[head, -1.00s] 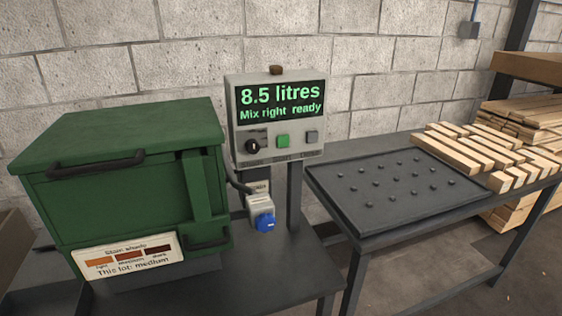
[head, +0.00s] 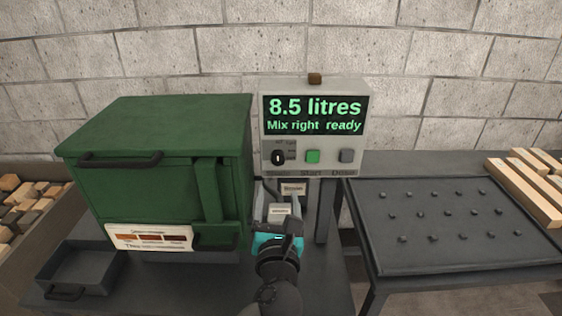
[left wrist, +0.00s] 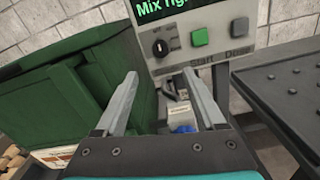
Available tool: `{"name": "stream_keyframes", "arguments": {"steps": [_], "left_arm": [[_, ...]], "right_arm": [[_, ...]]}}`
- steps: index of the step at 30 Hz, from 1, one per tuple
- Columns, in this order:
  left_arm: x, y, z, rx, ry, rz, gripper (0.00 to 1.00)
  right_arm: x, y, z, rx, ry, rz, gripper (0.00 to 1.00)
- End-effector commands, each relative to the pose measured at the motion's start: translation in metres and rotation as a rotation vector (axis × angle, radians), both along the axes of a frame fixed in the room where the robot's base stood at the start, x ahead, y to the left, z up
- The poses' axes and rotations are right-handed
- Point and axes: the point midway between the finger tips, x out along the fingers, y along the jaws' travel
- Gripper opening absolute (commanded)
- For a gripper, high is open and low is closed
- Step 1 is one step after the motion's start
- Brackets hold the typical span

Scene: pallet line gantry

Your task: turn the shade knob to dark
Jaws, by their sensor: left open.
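The shade knob (head: 278,157) is a round black dial with a pale pointer mark, on the lower left of the grey control box (head: 315,88). It also shows in the left wrist view (left wrist: 160,47), ahead of the fingers and a little left of centre. The lettering around it is too small to read surely. My left gripper (head: 285,222) is below the control box, apart from the knob. In the left wrist view its two fingers (left wrist: 160,80) are spread, with nothing between the tips. My right gripper is not in view.
The box's screen (head: 315,115) reads "8.5 litres, Mix right ready". Green (head: 313,157) and grey (head: 347,156) buttons sit right of the knob. A green cabinet (head: 150,125) stands left, with a shade card (head: 150,237). A studded black tray (head: 450,240) lies right. A blue part (left wrist: 184,128) is below the box.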

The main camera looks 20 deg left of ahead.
Motion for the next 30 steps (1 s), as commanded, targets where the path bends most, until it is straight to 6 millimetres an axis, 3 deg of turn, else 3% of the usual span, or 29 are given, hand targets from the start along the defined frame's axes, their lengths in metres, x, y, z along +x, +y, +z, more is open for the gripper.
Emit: {"name": "stream_keyframes", "arguments": {"steps": [18,30], "left_arm": [[0.101,0.029,0.000,0.006,-0.001,-0.001,0.72],[0.121,0.035,0.000,0.004,0.000,-0.001,0.72]], "right_arm": [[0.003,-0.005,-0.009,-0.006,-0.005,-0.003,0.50],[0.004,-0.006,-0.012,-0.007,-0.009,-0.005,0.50]]}}
